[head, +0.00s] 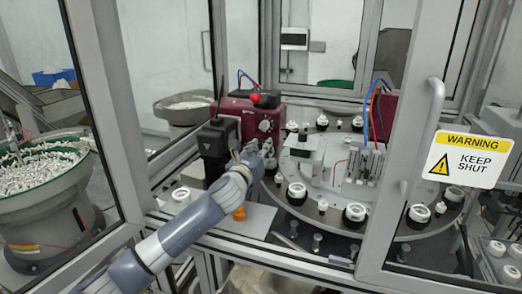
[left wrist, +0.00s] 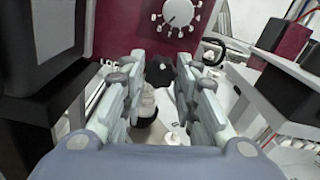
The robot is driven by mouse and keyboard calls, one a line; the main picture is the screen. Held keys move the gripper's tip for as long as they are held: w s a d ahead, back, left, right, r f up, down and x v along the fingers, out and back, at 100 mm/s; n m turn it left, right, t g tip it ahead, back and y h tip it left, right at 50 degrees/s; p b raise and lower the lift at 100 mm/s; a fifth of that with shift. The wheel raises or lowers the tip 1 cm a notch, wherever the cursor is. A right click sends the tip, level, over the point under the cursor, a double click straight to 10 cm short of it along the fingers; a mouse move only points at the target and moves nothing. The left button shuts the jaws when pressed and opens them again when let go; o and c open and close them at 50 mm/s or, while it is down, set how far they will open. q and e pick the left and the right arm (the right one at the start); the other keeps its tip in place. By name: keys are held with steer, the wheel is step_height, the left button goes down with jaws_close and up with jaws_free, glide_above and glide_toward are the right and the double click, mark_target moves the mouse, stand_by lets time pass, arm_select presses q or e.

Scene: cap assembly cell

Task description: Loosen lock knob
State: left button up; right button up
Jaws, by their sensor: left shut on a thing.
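In the head view my left arm reaches in through the cell opening, and the gripper (head: 244,155) is beside the black post, in front of the maroon unit (head: 262,122). The knob is hidden there behind my gripper and wrist. A label with partly covered letters shows left of the fingers in the wrist view. My right gripper is not in view.
A round indexing table (head: 322,219) with several black-and-white caps lies to the right. A black post (head: 214,150) stands close left of my gripper. An orange knob (head: 239,213) is below my wrist. The door with a warning sign (head: 469,159) and frame posts border the opening.

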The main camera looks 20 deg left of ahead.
arm_select(q)
steer(key=shift+f+n+p, duration=0.1)
steer(key=shift+n+p, duration=0.2)
steer(key=shift+n, duration=13.5)
steer(key=o, duration=1.1)
steer(key=shift+s, duration=0.1)
